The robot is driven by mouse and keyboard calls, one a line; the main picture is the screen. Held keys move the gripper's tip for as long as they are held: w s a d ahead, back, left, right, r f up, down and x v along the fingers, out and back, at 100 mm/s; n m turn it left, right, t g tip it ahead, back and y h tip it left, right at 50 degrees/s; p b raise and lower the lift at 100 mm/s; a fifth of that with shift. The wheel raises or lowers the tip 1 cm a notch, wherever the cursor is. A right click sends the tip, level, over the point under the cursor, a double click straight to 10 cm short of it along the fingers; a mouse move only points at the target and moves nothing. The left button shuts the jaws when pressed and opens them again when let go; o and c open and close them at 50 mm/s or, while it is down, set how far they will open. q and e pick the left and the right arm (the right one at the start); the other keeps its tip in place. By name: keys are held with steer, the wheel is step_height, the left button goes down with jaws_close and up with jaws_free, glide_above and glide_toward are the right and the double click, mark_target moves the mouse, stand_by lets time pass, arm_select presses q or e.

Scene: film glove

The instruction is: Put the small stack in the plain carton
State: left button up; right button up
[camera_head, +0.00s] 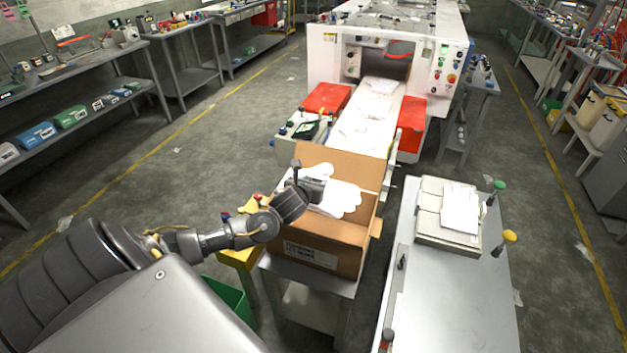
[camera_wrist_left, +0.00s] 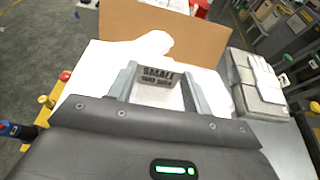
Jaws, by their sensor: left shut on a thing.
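The small stack (camera_head: 341,198) is a pile of white gloves with a grey band. My left gripper (camera_head: 314,186) is shut on it. In the left wrist view, the band (camera_wrist_left: 157,76), printed "SMALL", sits between the two fingers. The brown carton (camera_head: 348,238) stands open on a low metal stand, with a printed label on its front wall and its back flap (camera_wrist_left: 165,30) raised. The stack is over the carton's opening and covers much of it. I cannot tell how deep it sits. My right gripper is not in view.
A conveyor (camera_head: 367,128) carrying white gloves leads from a white machine (camera_head: 330,50) behind the carton. A metal table (camera_head: 455,300) at right holds grey packs (camera_head: 432,229) with white gloves on top. A green bin (camera_head: 229,297) stands low at left.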

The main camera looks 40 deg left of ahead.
arm_select(q)
steer(key=shift+f, duration=0.5)
steer(key=shift+f+b, duration=0.35)
steer(key=shift+b, duration=0.15)
steer(key=shift+f+b, duration=1.05)
steer(key=shift+f, duration=0.6)
steer(key=shift+f, duration=0.1)
